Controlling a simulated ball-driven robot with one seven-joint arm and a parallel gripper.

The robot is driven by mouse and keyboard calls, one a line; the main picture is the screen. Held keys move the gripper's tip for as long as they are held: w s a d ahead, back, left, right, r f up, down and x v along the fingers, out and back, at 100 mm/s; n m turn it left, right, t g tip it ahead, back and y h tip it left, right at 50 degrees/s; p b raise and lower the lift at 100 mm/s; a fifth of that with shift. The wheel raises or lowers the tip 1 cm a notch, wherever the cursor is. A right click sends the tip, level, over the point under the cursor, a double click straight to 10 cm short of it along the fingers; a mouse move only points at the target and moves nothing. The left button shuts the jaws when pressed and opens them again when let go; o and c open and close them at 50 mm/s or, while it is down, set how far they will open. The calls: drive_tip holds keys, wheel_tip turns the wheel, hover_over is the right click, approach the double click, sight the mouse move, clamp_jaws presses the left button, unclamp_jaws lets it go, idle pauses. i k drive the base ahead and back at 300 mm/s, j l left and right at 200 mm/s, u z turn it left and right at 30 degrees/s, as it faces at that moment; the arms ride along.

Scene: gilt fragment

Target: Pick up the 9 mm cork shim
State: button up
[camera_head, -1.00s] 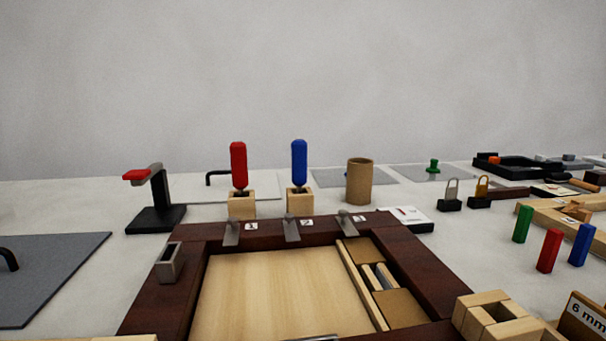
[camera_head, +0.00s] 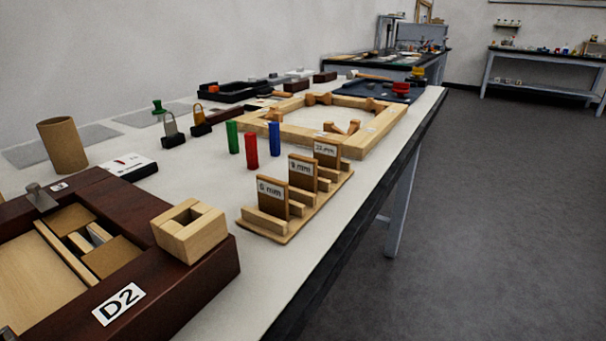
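The 9 mm cork shim (camera_head: 303,181) is a small brown upright plate with a white label. It stands in the middle slot of a light wooden rack (camera_head: 268,233) near the table's front edge. A 6 mm plate (camera_head: 272,203) stands in front of it in the rack, nearer to me. A third labelled plate (camera_head: 326,153) stands behind it; its label seems to read 12 mm. The lower part of the 9 mm shim is partly hidden by the rack's wooden blocks. My gripper is not in view.
Green (camera_head: 232,137), red (camera_head: 251,151) and blue (camera_head: 274,139) pegs stand just left of the rack. A dark wooden frame (camera_head: 185,285) bearing a hollow wooden block (camera_head: 189,231) is at lower left. A light wooden frame (camera_head: 370,143) lies behind. The table edge is close on the right.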

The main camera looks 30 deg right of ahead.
sight(302, 170)
drive_tip(key=l+u, duration=0.8)
drive_tip(key=u, duration=0.15)
drive_tip(key=l+u, duration=0.5)
drive_tip(key=k+j, duration=0.05)
drive_tip(key=j, duration=0.05)
